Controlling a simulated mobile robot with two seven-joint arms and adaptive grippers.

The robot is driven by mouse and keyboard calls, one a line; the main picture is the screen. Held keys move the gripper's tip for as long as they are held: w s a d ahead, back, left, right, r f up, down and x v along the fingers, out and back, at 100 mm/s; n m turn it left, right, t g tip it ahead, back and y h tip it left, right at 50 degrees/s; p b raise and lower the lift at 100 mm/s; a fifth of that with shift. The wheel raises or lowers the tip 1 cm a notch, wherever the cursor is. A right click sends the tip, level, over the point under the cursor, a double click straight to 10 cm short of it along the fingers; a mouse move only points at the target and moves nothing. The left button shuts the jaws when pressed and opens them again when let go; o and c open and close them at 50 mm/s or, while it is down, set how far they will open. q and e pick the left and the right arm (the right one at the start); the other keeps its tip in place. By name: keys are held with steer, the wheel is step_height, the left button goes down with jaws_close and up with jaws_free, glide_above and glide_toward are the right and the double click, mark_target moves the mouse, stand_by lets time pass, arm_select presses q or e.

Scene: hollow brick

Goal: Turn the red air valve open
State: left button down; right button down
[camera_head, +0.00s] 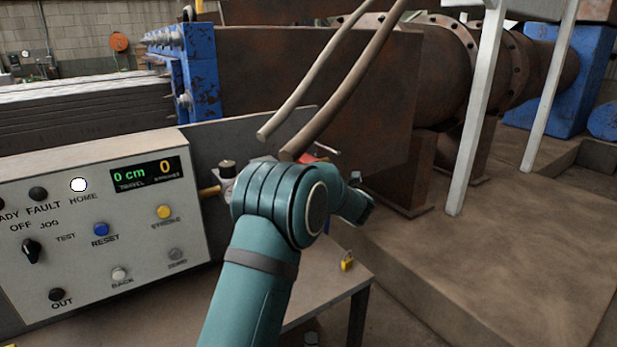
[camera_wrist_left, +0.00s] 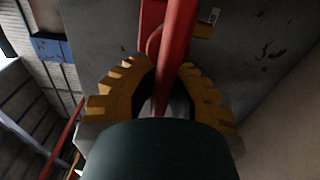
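The red air valve's handle (camera_wrist_left: 178,40) runs down the middle of the left wrist view, between the two yellow toothed fingers of my left gripper (camera_wrist_left: 163,68). Dark gaps show between the handle and the fingers, so the gripper looks open around it and not clamped. The handle's lower end is hidden behind the dark green part of my wrist. In the head view, only a small red piece of the valve (camera_head: 308,158) shows above my teal arm. That arm hides the left gripper and most of the valve there. My right gripper is in neither view.
A control panel (camera_head: 92,225) stands at the left, its display reading 0 cm and 0. Two hoses (camera_head: 335,90) hang down close above my arm. A yellow padlock (camera_head: 347,261) is on the bench at the right of my arm. Pale posts (camera_head: 476,115) stand further right.

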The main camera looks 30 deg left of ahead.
arm_select(q)
steer(key=shift+d+f, duration=0.15)
steer(key=shift+f, duration=0.05)
steer(key=c, duration=1.3)
jaws_free()
steer(key=shift+r, duration=0.1)
steer(key=v, duration=1.2)
